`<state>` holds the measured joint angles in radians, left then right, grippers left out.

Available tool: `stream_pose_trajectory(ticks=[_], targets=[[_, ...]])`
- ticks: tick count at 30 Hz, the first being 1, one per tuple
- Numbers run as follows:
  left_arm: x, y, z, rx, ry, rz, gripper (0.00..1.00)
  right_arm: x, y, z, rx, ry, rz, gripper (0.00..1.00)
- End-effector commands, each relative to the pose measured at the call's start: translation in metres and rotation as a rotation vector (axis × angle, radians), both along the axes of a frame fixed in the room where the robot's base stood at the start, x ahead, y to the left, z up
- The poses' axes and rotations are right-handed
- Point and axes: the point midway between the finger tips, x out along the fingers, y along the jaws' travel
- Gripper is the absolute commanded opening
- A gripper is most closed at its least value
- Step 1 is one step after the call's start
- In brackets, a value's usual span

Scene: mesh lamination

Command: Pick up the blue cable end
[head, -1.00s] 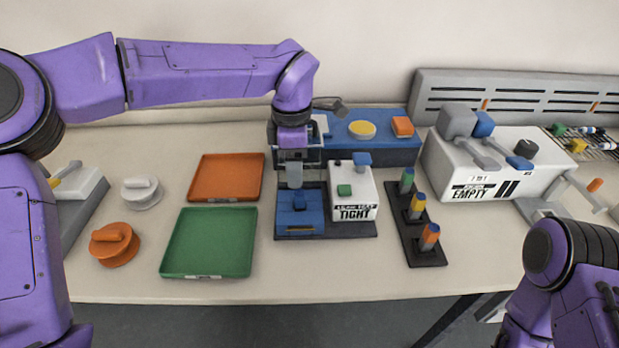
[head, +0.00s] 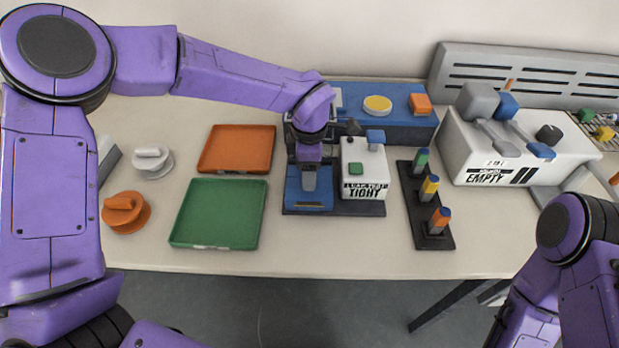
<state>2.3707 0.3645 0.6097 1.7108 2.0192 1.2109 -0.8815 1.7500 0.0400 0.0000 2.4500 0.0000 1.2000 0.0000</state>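My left gripper (head: 309,186) points down over the blue pad (head: 293,197) of the test fixture, beside the white box (head: 364,172) labelled "TIGHT". A grey finger shows in front. I cannot tell the finger gap, or whether anything is between the fingers. The small blue block seen earlier on the pad is hidden behind the gripper. No blue cable end can be made out for certain. My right arm shows at the lower right, but its gripper is out of view.
A green tray (head: 176,233) and an orange tray (head: 203,163) are empty at left. A dark stand (head: 434,242) with green, yellow and orange pegs is right of the fixture. A white machine (head: 545,152) marked "EMPTY" stands at right. A blue bench unit (head: 355,96) lies behind.

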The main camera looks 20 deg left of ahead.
Motion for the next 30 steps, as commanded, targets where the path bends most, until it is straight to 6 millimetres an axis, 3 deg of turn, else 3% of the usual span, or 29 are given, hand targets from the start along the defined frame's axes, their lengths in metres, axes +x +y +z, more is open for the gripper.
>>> stream_pose_trajectory(ticks=[3,8,20,25,30], targets=[[0.000,0.000,0.000,0.000,0.000,0.000,0.54,0.000,0.000,0.000,0.000,0.000,0.000,0.00],[0.000,0.000,0.000,0.000,0.000,0.000,0.02,0.000,0.000,0.000,0.000,0.000,0.000,0.00],[0.001,0.000,0.008,-0.001,-0.002,0.000,0.01,0.000,0.000,0.000,0.000,0.000,0.000,0.00],[-0.001,-0.001,0.035,-0.003,-0.003,0.000,0.01,0.000,0.000,-0.002,0.000,0.000,0.000,0.00],[-0.034,-0.010,0.073,-0.004,-0.005,-0.002,0.01,0.000,0.000,-0.010,0.000,0.000,0.000,0.00]])
